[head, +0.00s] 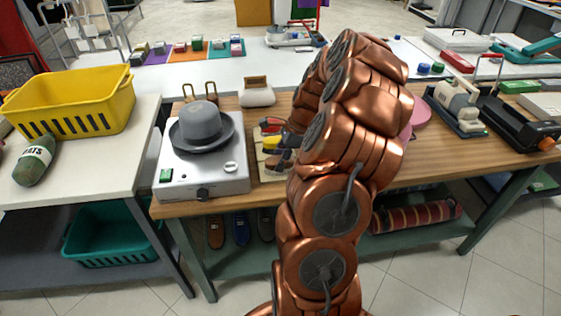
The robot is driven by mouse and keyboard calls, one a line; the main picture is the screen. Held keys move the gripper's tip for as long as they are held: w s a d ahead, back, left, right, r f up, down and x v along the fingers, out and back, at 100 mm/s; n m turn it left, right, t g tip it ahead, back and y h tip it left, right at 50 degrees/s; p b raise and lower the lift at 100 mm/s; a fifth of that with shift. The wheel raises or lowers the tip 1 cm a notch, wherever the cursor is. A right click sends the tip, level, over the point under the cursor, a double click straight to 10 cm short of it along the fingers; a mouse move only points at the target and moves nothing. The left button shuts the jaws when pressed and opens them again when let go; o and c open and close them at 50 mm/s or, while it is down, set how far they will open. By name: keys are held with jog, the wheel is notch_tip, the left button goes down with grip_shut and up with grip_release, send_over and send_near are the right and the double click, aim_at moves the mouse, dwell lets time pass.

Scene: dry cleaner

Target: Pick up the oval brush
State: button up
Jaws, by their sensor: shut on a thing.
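My copper arm folds over the bench, and my gripper (287,141) shows only as a dark part at the arm's left edge, mostly hidden behind the arm. It is low over a pale tray (261,168) of small items. A brown oval brush (283,158) with a dark side is right at the gripper, which is shut on it. The fingertips and the exact grip are hidden. I cannot tell whether the brush is clear of the tray.
Left of the tray, a white machine (205,175) carries a grey hat (202,123). A yellow item (271,142) lies beside the brush. A yellow basket (70,100) stands on the left table. A black machine (515,125) is at right. Shoes sit on the shelf below.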

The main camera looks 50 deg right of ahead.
aim_at(276, 158)
jog(key=shift+r, duration=0.1)
jog(key=shift+r+b, duration=0.55)
jog(key=shift+r, duration=1.1)
jog(key=s+a+r+b, duration=0.1)
jog(key=s+a+b, duration=0.1)
jog(key=s+a, duration=0.8)
jog(key=shift+s+r+b, duration=0.25)
jog(key=shift+s+b, duration=0.15)
jog(key=shift+s, duration=0.75)
jog(key=shift+a, duration=0.1)
